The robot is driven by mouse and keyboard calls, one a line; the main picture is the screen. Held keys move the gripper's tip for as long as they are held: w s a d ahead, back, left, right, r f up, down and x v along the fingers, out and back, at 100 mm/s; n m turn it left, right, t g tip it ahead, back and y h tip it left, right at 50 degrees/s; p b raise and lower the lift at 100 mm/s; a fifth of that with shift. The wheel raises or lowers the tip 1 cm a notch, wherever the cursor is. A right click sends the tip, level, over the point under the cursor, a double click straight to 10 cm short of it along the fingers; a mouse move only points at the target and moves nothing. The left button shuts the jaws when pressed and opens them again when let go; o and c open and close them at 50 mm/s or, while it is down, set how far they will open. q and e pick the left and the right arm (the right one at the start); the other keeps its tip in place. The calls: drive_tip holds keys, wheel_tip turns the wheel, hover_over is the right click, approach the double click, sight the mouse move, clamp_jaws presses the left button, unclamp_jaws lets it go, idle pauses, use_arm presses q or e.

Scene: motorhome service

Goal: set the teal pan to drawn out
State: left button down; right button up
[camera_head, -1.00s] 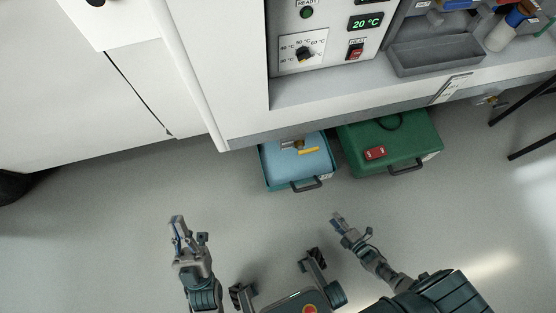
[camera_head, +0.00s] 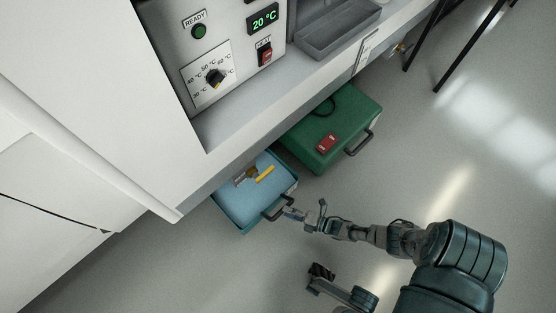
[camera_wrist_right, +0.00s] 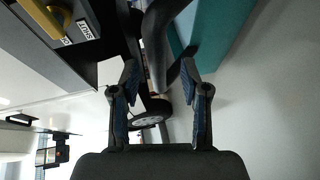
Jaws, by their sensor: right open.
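The teal pan (camera_head: 238,212), with a pale blue inside, stands out from under the white cabinet on the floor. My right gripper (camera_head: 291,212) is right at this handle. In the right wrist view, my right gripper (camera_wrist_right: 159,80) is open, with the dark handle (camera_wrist_right: 160,40) reaching between its fingertips; contact cannot be told. The teal wall (camera_wrist_right: 225,30) shows behind it.
The cabinet with a control panel (camera_head: 215,75) overhangs both. Dark thin legs (camera_head: 465,50) stand at upper right. The floor in front is clear.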

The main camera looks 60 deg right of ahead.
drive_tip(key=shift+b+x, duration=0.3)
drive_tip(key=shift+x, duration=1.2)
clamp_jaws()
drive_tip(key=shift+s+a, duration=0.1)
drive_tip(key=shift+s, duration=0.05)
